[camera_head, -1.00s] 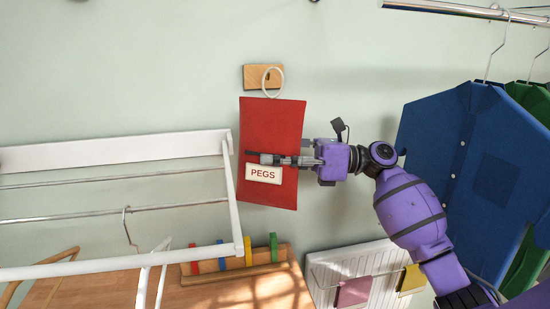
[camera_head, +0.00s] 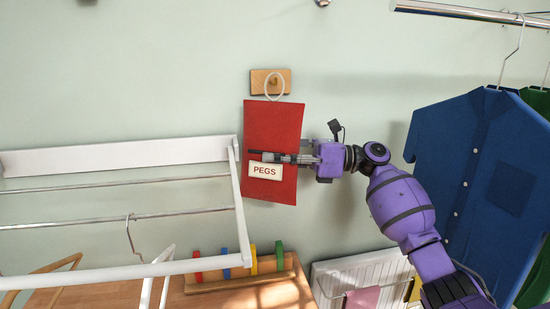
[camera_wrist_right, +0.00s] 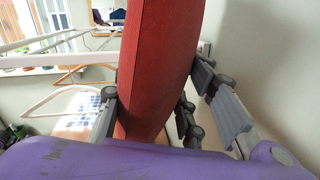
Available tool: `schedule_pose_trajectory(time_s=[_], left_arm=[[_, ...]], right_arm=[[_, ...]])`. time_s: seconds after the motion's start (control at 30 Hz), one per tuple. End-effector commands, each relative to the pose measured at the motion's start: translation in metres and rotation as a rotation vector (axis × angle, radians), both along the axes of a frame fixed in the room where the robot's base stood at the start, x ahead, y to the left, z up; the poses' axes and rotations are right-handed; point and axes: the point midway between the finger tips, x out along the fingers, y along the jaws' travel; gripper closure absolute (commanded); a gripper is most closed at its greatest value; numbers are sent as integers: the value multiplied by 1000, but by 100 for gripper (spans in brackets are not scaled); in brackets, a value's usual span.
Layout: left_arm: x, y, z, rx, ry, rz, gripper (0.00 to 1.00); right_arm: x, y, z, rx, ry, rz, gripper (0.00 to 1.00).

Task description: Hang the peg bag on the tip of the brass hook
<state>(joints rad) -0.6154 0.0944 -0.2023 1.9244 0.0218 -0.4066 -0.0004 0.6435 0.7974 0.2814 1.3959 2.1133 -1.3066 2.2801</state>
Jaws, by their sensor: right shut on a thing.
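The red peg bag (camera_head: 272,132), with a white PEGS label, is upright in front of the wall in the head view. A pale ring (camera_head: 274,86) stands at its top. The brass hook (camera_head: 273,80) sits on a small wooden plate (camera_head: 257,82), and the ring overlaps it in the picture. I cannot tell whether the ring is around the hook or in front of it. My right gripper (camera_head: 275,157) is shut on the bag at mid-height, from the right. In the right wrist view its fingers stand on both sides of the bag (camera_wrist_right: 155,65). My left gripper is not in view.
A white drying rack (camera_head: 120,155) stands at the left. A wooden block with coloured pegs (camera_head: 240,276) lies on the wooden top below. The wall above the plate is clear.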

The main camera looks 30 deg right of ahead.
Motion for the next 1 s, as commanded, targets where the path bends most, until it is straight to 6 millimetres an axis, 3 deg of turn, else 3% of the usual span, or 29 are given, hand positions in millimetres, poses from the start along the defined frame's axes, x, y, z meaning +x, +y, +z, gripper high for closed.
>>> schedule_pose_trajectory(time_s=[0.1, 0.4, 1.0], left_arm=[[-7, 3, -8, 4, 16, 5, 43], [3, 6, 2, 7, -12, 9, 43], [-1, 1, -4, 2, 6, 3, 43]], right_arm=[[8, -2, -4, 0, 3, -1, 90], [17, -5, -9, 2, -2, 1, 90], [19, -6, -15, 0, -2, 0, 90]])
